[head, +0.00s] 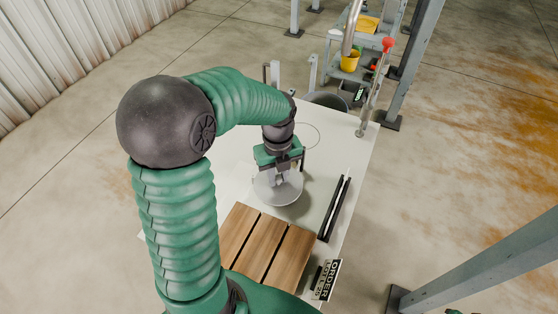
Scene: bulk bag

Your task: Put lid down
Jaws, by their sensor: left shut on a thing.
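A round pale grey lid (284,190) is in the middle of the head view, low over or on the white table (325,165); I cannot tell whether it touches the tabletop. My left gripper (276,174) comes down over the lid from above and is shut on it. The gripper and wrist hide the lid's far part and whatever it is gripped by. My right gripper is not in view.
A slatted wooden board (262,246) lies at the table's near end. A black bar (335,208) lies along the right edge, with an order sign (326,280) nearer. A dark bucket (328,101) stands at the far end, and a yellow bucket (350,62) stands beyond. Metal posts (480,258) stand at right.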

